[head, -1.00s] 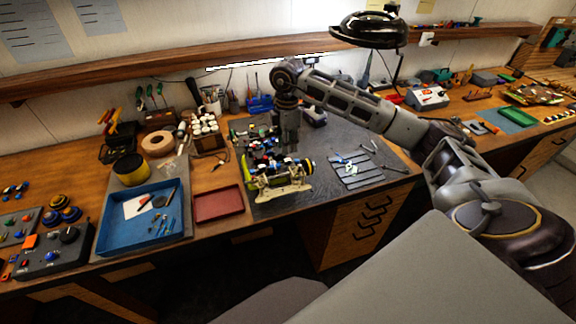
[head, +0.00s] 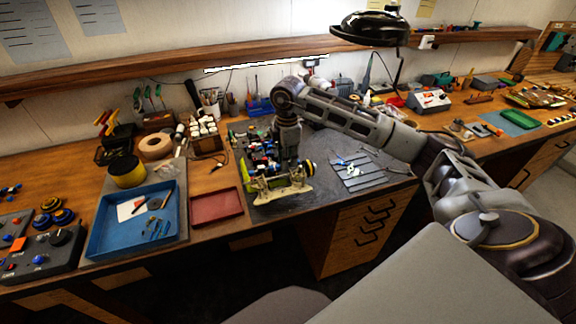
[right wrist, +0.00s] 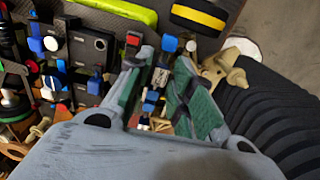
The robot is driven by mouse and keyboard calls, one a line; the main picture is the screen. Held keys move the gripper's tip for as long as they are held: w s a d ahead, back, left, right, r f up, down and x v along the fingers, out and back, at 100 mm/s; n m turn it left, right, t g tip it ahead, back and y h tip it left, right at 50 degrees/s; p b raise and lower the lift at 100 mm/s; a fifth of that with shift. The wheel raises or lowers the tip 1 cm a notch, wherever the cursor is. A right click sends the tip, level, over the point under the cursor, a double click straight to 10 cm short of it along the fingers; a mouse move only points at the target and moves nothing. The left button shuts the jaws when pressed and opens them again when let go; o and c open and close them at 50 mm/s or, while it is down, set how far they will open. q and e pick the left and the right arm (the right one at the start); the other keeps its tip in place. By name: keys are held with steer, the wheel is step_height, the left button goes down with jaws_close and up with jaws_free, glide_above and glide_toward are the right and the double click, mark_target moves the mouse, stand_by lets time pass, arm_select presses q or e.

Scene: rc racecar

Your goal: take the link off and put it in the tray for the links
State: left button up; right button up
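The RC car (head: 280,183) stands on the dark mat near the bench's front edge, with a yellow-green part at its left and a black-and-yellow wheel at its right. My right gripper (head: 288,164) points down over the car. In the right wrist view its green-padded fingers (right wrist: 163,62) are apart, with small blue, red and white parts (right wrist: 154,92) of the car showing between them. I cannot tell which of these is the link, or whether a finger touches it. A shallow red tray (head: 217,220) lies left of the car, empty. My left gripper is not in view.
A blue tray (head: 100,250) with paper and small parts is at the left. Grey slotted strips (head: 358,172) lie right of the car.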

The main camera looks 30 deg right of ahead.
jaws_close()
steer(key=shift+r+p, duration=0.5)
steer(key=shift+r, duration=0.25)
stand_by(0.9)
steer(key=shift+r+p, duration=1.25)
steer(key=shift+r, duration=0.65)
